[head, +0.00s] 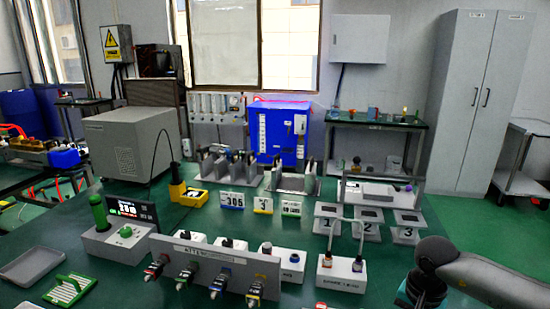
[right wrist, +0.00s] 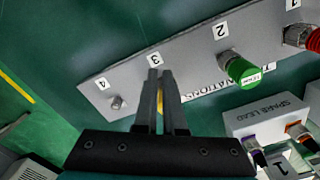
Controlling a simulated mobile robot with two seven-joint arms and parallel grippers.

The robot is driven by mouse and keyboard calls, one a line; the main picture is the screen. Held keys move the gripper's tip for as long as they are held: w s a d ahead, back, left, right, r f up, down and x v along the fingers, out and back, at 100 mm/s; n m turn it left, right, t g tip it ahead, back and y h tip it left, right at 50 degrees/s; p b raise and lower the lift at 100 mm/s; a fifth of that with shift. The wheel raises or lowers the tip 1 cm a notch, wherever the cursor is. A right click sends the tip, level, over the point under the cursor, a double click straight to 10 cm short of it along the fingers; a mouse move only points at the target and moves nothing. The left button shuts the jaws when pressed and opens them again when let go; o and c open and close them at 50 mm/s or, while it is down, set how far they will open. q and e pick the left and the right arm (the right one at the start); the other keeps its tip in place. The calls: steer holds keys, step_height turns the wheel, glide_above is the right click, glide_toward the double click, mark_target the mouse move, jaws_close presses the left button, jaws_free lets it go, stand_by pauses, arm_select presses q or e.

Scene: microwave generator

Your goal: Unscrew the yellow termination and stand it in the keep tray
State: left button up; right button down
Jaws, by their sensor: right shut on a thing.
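The yellow termination (right wrist: 161,101) shows as a small yellow patch between the fingers of my right gripper (right wrist: 161,76) in the right wrist view. The gripper is shut on it, at the grey terminations panel (right wrist: 190,66) just below the label 3. The fingers hide most of it, and I cannot tell whether it is still threaded on. In the head view my right gripper (head: 424,290) is at the lower right, with its fingertips out of sight. A grey tray (head: 30,266) lies at the far left of the bench; I cannot read whether it is the keep tray. My left gripper is not in view.
A green termination (right wrist: 242,71) and a red one (right wrist: 312,40) sit on the same panel, with a bare stud (right wrist: 117,102) at its other end. The spare lead box (head: 341,272) stands close by.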

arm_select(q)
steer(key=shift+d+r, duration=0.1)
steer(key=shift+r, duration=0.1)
arm_select(e)
steer(key=shift+s+d+r, duration=0.15)
steer(key=shift+d, duration=0.05)
arm_select(q)
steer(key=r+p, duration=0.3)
steer(key=p, duration=0.1)
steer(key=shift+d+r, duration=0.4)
arm_select(e)
steer(key=r, duration=0.5)
steer(key=shift+a+r, duration=0.25)
steer(key=shift+r, duration=0.1)
